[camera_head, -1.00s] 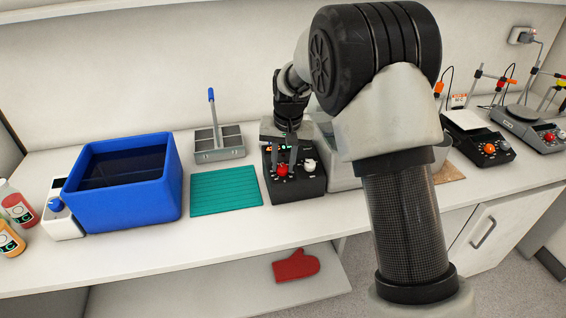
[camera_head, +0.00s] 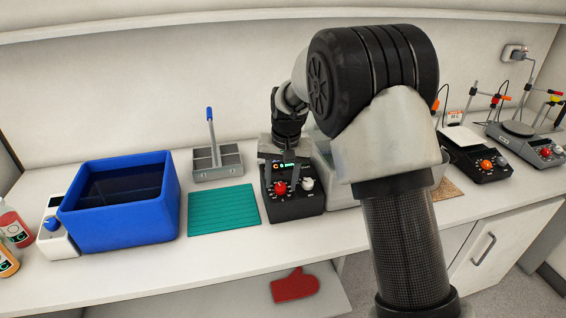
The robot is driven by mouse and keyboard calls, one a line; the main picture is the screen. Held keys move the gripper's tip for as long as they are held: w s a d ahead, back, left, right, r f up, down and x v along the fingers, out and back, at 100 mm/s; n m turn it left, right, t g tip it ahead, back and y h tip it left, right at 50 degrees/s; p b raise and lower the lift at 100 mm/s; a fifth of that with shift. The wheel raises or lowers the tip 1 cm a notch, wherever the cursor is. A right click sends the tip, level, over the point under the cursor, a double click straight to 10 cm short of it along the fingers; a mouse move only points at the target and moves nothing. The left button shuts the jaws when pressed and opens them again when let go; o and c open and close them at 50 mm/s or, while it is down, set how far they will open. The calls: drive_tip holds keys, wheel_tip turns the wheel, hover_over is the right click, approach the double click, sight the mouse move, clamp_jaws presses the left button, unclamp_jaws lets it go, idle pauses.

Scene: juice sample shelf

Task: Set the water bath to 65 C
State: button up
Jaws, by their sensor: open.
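The water bath is the black control unit (camera_head: 312,206) with a red knob (camera_head: 281,188), a pale knob (camera_head: 308,184) and a small lit display (camera_head: 285,165). It joins a grey tank (camera_head: 345,190) mostly hidden behind my arm. Red and green characters show on the display, too small and covered to read. My gripper (camera_head: 282,184) points down in front of the unit's face, its dark fingers open on either side of the red knob. I cannot tell whether they touch it.
Left of the unit lie a teal mat (camera_head: 223,210), a grey divided rack (camera_head: 218,166) and a blue tub (camera_head: 122,215) beside a white box with a blue knob (camera_head: 52,224). Bottles stand at far left. A black instrument (camera_head: 485,172) stands right. A red mitt (camera_head: 295,285) lies below.

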wheel_tip(320, 180, up, 17)
drive_tip(key=s+d, duration=0.1)
drive_tip(key=s, duration=0.1)
drive_tip(key=shift+s+d+f, duration=0.15)
drive_tip(key=shift+s+f, duration=0.05)
drive_tip(key=shift+s, duration=0.2)
drive_tip(key=s+d+r+t+p, duration=0.15)
drive_tip(key=s+d+r, duration=0.35)
drive_tip(key=s, duration=0.5)
drive_tip(key=s+d+r+t+p, duration=0.15)
drive_tip(key=s+d+r, duration=0.25)
drive_tip(key=s+d, duration=0.45)
drive_tip(key=s+d+f+p, duration=0.1)
drive_tip(key=s+f, duration=0.3)
drive_tip(key=s, duration=0.7)
drive_tip(key=shift+d+n+t+h, duration=0.3)
drive_tip(key=shift+d+t+h, duration=0.1)
